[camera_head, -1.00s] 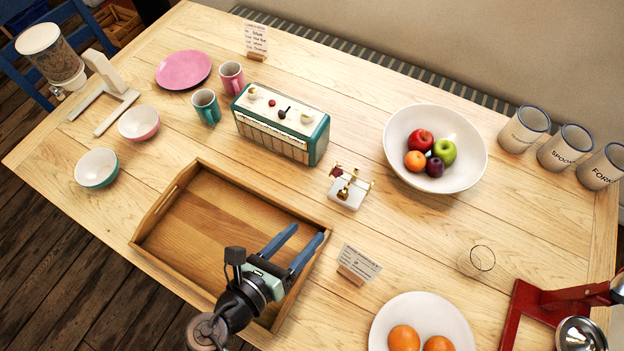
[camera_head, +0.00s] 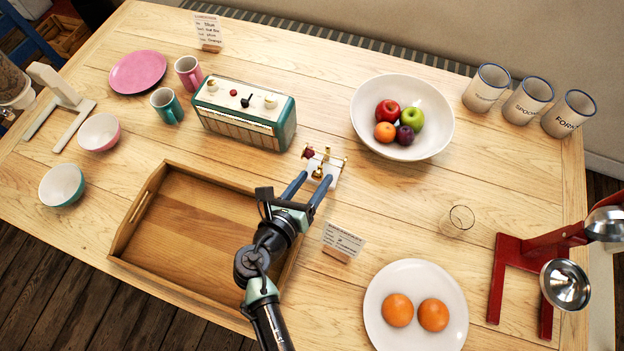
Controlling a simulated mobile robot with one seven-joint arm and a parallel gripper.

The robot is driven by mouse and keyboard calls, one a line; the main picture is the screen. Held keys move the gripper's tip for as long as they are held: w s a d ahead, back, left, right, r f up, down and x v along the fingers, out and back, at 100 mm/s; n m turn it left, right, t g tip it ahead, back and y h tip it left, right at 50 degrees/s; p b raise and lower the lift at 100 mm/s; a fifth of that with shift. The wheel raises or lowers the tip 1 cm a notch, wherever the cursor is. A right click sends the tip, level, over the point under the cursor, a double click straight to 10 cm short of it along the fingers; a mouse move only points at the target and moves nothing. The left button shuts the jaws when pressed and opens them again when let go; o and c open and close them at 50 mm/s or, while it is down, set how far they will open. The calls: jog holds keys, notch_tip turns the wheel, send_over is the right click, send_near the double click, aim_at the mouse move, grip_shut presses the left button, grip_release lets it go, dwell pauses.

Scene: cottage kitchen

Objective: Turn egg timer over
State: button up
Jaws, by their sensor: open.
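The egg timer appears to be the small white-based piece with brass posts and a dark red knob (camera_head: 333,172), standing mid-table between the teal-and-cream box and the fruit bowl. My gripper (camera_head: 315,178) is open, with its two blue-grey fingers pointing at the timer's near side. The fingertips overlap the lower part of the timer in the picture. I cannot tell whether they touch it. The fingers hide part of its base, and its glass is too small to make out.
The teal-and-cream box (camera_head: 243,112) stands close at upper left. The fruit bowl (camera_head: 440,135) is to the right. A wooden tray (camera_head: 190,215) lies under my arm's left side. A small card in a stand (camera_head: 341,242) and a plate with oranges (camera_head: 416,335) are nearer.

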grip_shut()
dwell(0.3)
jog(key=shift+s+d+r+m+y+p, duration=0.1)
jog(key=shift+d+r+m+y+p, duration=0.15)
jog(key=shift+m+p, duration=0.3)
jog(key=shift+f+m+t+y, duration=0.2)
jog(key=shift+m+t+y, duration=0.1)
jog(key=shift+m+y, duration=0.6)
grip_release()
